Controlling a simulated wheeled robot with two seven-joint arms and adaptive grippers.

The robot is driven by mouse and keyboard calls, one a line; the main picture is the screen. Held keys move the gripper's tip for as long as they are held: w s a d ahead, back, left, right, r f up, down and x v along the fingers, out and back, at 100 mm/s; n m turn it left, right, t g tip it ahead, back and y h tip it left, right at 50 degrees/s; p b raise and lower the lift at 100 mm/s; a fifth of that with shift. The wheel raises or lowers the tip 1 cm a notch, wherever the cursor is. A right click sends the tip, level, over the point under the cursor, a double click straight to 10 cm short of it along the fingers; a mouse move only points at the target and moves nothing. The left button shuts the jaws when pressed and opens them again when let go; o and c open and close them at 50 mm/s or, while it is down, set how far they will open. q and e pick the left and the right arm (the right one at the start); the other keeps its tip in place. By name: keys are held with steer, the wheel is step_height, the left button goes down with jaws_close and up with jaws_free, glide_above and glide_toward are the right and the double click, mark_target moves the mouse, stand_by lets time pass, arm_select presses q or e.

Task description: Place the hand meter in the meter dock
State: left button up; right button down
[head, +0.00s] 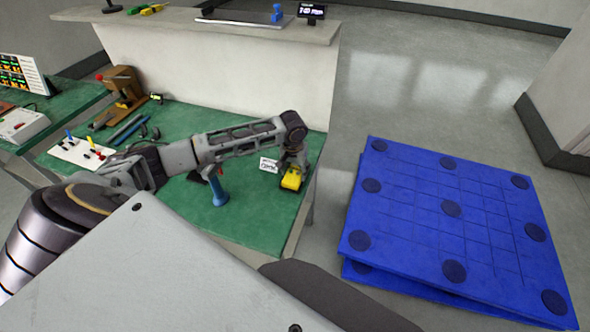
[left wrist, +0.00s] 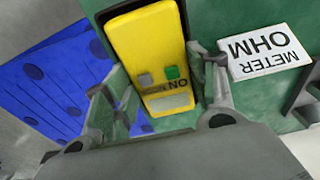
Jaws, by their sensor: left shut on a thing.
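The yellow hand meter (head: 291,180) is at the right end of the green bench, below my left gripper (head: 292,163). In the left wrist view the meter (left wrist: 150,50) has a grey button, a green button and a pale label. My left gripper (left wrist: 165,85) is shut on the meter, one finger on each side. A dark edge (left wrist: 110,13) shows around the meter's far end; it may be the meter dock, but most of it is hidden. I cannot tell whether the meter is seated or held above it. My right gripper is not in view.
A white card reading OHM METER (left wrist: 265,52) lies beside the meter. Blue pallets (head: 420,235) lie on the floor to the right, past the bench edge.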

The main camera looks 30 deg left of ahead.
mark_target(294, 174)
arm_select(q)
steer(key=o, duration=1.2)
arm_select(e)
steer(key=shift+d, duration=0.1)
arm_select(q)
steer(key=shift+r, duration=0.1)
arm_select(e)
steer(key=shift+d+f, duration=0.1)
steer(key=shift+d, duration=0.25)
arm_select(q)
steer(key=shift+r, duration=0.65)
steer(key=r, duration=0.3)
steer(key=s+r, duration=0.1)
steer(key=r, duration=0.6)
steer(key=shift+s+d+r, duration=0.2)
steer(key=shift+r, duration=0.1)
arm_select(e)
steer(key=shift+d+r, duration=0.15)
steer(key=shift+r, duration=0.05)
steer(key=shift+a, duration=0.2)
